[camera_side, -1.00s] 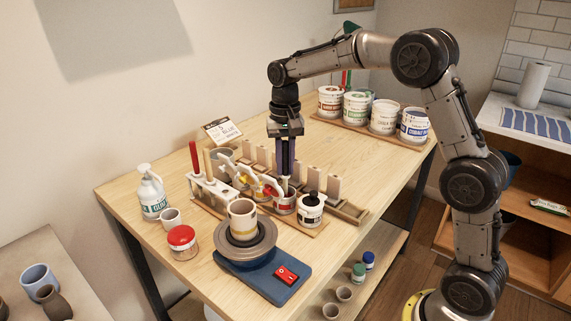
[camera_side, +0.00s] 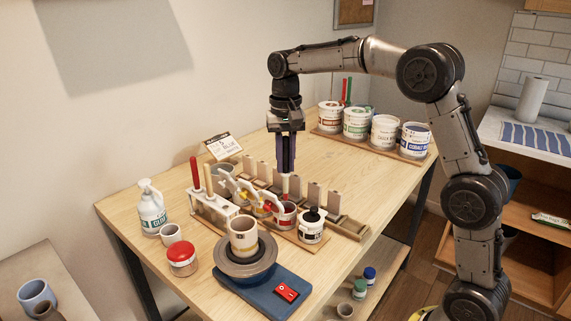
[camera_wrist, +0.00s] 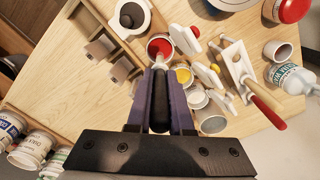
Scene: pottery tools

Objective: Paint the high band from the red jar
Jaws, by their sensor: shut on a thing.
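My gripper (camera_side: 286,168) is shut on a brush and points straight down above the row of paint jars. In the wrist view, the brush's black handle (camera_wrist: 160,95) sits between the fingers, and its pale end points at the red jar (camera_wrist: 160,47). In the side view, the brush's lower end is just above or in the mouth of the red jar (camera_side: 284,217); I cannot tell which. A cream cup (camera_side: 243,232) with a yellowish band low on its wall stands upright on the grey wheel (camera_side: 226,264), left of and nearer than the red jar.
A jar with a black top (camera_side: 312,226) stands right beside the red jar. A rack (camera_side: 211,205) with upright tools, a glue bottle (camera_side: 151,210), a small mug (camera_side: 171,234) and a red-lidded jar (camera_side: 182,256) are left. Large paint tubs (camera_side: 384,131) stand at the back right.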

